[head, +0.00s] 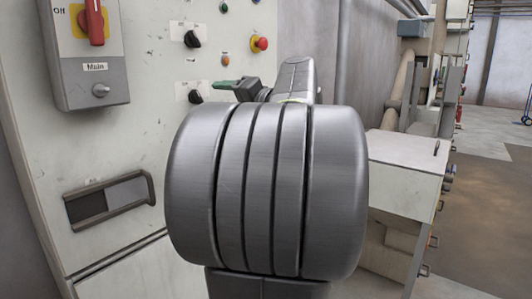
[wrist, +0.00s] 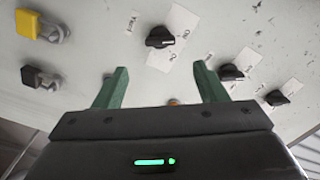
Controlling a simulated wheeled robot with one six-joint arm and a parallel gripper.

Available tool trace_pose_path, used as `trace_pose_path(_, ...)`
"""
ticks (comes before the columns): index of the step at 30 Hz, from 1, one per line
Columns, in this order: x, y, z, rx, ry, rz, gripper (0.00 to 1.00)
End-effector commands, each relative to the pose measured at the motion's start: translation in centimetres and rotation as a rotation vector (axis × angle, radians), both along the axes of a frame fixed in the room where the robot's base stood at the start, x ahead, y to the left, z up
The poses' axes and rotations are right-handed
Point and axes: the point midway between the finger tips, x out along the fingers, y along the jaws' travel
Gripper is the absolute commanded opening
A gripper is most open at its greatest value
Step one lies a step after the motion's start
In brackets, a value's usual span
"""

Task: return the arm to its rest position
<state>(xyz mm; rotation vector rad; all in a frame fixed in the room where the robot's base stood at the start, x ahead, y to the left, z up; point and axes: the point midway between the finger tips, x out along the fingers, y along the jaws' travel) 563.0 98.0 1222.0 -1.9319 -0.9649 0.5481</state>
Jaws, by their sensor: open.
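My gripper (wrist: 160,88) shows in the wrist view with its two green fingers spread apart and nothing between them. It faces the pale control panel (wrist: 95,75). A black rotary knob (wrist: 160,37) on the panel lies beyond the gap, and more black knobs (wrist: 231,72) are to the right. In the head view my grey arm fills the middle and hides most of the gripper. One green finger (head: 236,88) shows beside a black knob (head: 195,97). I cannot tell whether it touches the panel.
The panel carries a red main switch (head: 94,22) on a grey box, a red emergency button (head: 260,44) and a recessed handle (head: 108,198). A white cabinet (head: 405,160) stands close on the right of my arm. Open floor (head: 485,215) lies farther right.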

Motion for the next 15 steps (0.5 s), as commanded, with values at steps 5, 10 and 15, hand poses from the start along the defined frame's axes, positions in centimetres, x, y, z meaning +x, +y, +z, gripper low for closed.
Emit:
trace_pose_path(5, 2.0, 2.8, 0.0, 0.0, 0.001, 0.004, 0.65)
trace_pose_path(10, 3.8, 5.3, 0.1, 0.0, 0.001, 0.003, 0.65)
trace_pose_path(15, 5.2, 7.1, 0.1, 0.0, 0.0, 0.002, 0.65)
